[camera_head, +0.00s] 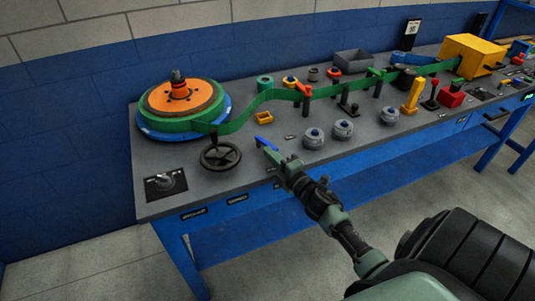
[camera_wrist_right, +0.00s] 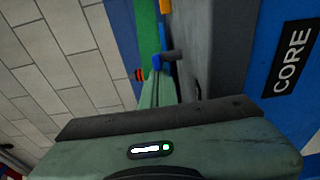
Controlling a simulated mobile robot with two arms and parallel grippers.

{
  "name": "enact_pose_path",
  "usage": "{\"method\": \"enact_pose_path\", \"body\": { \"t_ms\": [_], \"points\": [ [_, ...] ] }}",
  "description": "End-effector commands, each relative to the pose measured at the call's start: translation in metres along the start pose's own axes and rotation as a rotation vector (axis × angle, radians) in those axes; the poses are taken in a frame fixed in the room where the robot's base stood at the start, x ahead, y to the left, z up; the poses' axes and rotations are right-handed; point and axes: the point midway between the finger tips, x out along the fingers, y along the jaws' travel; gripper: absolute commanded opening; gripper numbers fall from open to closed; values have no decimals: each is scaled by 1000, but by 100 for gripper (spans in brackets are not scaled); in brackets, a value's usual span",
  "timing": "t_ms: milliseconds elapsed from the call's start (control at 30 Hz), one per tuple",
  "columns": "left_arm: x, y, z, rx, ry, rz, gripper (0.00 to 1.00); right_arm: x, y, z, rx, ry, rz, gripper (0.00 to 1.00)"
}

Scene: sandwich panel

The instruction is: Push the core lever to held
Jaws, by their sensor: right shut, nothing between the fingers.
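The core lever (camera_head: 264,144) has a blue handle and sits near the front edge of the grey bench top. In the right wrist view its blue part (camera_wrist_right: 157,62) shows at the tips of my fingers, beside a dark stub. A label reading CORE (camera_wrist_right: 291,60) is on the blue bench front at the right. My right gripper (camera_head: 270,153) is shut and empty, its tips right at the lever; it also shows in the right wrist view (camera_wrist_right: 158,88). I cannot tell whether they touch. My left gripper is not in view.
A black handwheel (camera_head: 221,156) stands left of the lever, and several grey knobs (camera_head: 314,138) stand right of it. A green strip (camera_head: 245,112) runs from the orange-topped reel (camera_head: 180,96) towards a yellow box (camera_head: 474,54). A rotary switch (camera_head: 165,182) is at the front left corner.

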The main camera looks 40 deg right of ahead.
Motion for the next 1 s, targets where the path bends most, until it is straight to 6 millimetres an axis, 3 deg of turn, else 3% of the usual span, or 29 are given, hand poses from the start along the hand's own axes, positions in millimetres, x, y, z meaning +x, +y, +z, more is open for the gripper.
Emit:
{"method": "enact_pose_path", "body": {
  "t_ms": [133,400,1000],
  "points": [
    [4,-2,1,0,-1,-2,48,0,-1,15,-9,109,-3,0],
    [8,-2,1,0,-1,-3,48,1,0,27,-5,102,-1,0],
    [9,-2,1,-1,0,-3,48,3,0,34,-4,102,0,0]
  ]
}}
